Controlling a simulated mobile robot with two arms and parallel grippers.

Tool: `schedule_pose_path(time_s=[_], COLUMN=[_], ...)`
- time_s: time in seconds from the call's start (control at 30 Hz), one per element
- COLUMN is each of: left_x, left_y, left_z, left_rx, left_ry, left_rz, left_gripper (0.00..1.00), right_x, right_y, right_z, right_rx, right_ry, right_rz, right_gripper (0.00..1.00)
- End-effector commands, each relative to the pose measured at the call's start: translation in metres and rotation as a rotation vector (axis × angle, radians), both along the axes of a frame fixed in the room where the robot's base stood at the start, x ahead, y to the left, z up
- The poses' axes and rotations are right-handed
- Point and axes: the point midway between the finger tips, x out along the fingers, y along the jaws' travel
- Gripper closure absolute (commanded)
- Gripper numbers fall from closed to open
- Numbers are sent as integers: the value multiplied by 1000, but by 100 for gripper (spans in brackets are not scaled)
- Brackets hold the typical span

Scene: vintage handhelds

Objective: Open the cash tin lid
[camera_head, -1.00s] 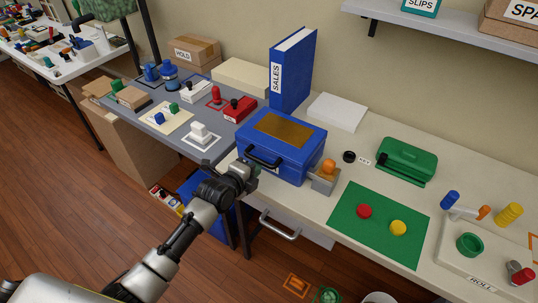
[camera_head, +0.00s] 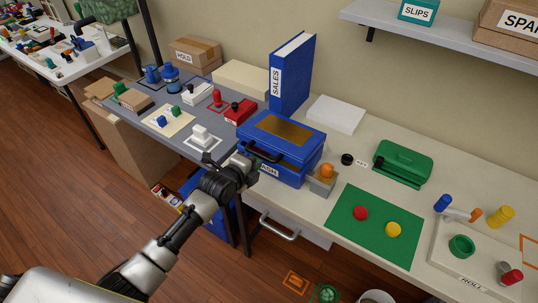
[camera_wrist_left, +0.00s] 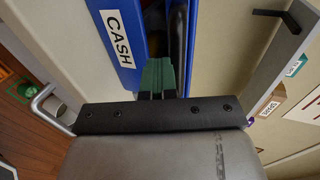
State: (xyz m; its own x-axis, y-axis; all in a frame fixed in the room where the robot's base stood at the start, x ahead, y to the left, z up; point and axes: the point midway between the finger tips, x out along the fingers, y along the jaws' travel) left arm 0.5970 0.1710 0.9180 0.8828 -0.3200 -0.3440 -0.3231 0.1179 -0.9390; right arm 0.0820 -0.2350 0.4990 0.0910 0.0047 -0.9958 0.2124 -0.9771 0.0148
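The blue cash tin (camera_head: 285,176) stands on the cream counter, with a gold-brown panel on its lid (camera_head: 255,124). The lid looks slightly raised at the front, with a dark gap below it. A black handle (camera_head: 266,157) is on the lid's front. My left gripper (camera_head: 250,168) is at the tin's front, by the handle and lid edge. In the left wrist view the green fingertips (camera_wrist_left: 157,78) look closed together, beside the CASH label (camera_wrist_left: 117,38) at the lid seam. Contact with the lid is partly hidden. My right gripper is not in view.
A blue SALES binder (camera_head: 291,73) stands behind the tin. An orange-topped stamp block (camera_head: 322,180) is close on its right. A green mat (camera_head: 373,245) with red and yellow discs lies further right. A grey table (camera_head: 175,140) with stamps is left.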

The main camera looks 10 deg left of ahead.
Motion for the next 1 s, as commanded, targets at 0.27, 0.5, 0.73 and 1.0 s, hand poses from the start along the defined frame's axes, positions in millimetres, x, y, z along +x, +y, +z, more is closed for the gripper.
schedule_pose_path(time_s=[0.27,0.5,0.73,1.0], left_x=[0,3,8,11], left_y=[0,-1,-2,-4], left_z=[2,14,35,42], left_rx=[-1,-1,1,-1], left_ry=[-3,-4,-3,-3], left_rz=[0,-1,-1,0], left_gripper=[100,100,100,100], right_x=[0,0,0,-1], right_y=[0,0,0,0], right_z=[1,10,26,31], right_rx=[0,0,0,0], right_ry=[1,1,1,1], right_rz=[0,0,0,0], right_gripper=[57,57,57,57])
